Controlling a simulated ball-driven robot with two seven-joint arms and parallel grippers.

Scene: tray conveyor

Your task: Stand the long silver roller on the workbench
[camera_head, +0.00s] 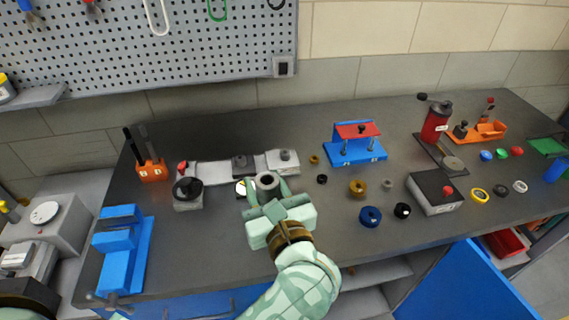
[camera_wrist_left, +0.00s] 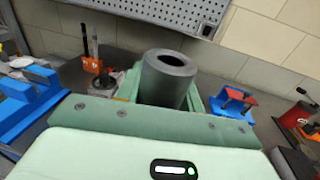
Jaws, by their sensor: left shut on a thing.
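The silver roller (camera_head: 267,181) is a grey metal cylinder with a hole in its end. My left gripper (camera_head: 268,191) is shut on it, with one green finger on each side, over the middle-left of the workbench (camera_head: 320,222). In the left wrist view the roller (camera_wrist_left: 168,80) stands up between the fingers (camera_wrist_left: 165,95), its open end facing up and looking close to upright. Its lower end is hidden behind the gripper, so I cannot tell whether it touches the bench. My right gripper is not in view.
A grey fixture with a black knob (camera_head: 188,194) and a flat metal bar (camera_head: 212,172) lie left of and behind the roller. A blue vise (camera_head: 122,255) is at the left; a blue-and-red stand (camera_head: 355,145) and several rings are to the right. The bench front is fairly clear.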

